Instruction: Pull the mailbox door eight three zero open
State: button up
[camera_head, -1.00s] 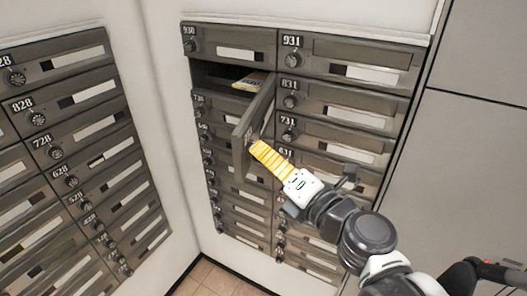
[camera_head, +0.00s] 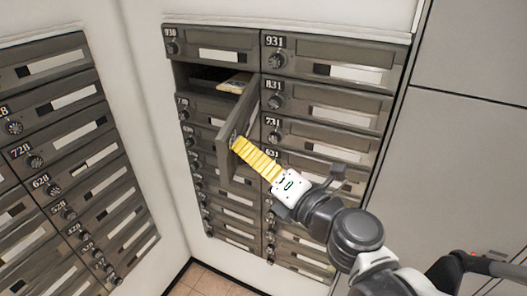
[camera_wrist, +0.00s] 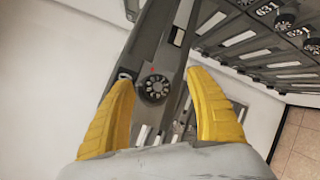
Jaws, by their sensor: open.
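The mailbox door 830 (camera_head: 238,138) is swung out from the bank, hinged beside box 831, and stands well open. Its compartment (camera_head: 203,76) shows dark, with a pale yellowish item (camera_head: 235,83) inside. In the wrist view the door's dark face (camera_wrist: 160,55) runs between my fingers, with its round dial knob (camera_wrist: 156,88) in the gap. My gripper (camera_head: 236,146) has yellow fingers at the door's outer face. In the wrist view my gripper (camera_wrist: 157,95) is open, one finger on each side of the knob; contact cannot be told.
Closed doors surround the opening, with door 930 (camera_head: 213,45) above and door 831 (camera_head: 330,105) to the right. Another mailbox bank (camera_head: 75,150) stands on the left wall. A plain grey panel (camera_head: 460,170) is at the right. Tiled floor (camera_head: 215,282) shows below.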

jog(key=v, duration=1.2)
jog(key=shift+a, duration=0.15)
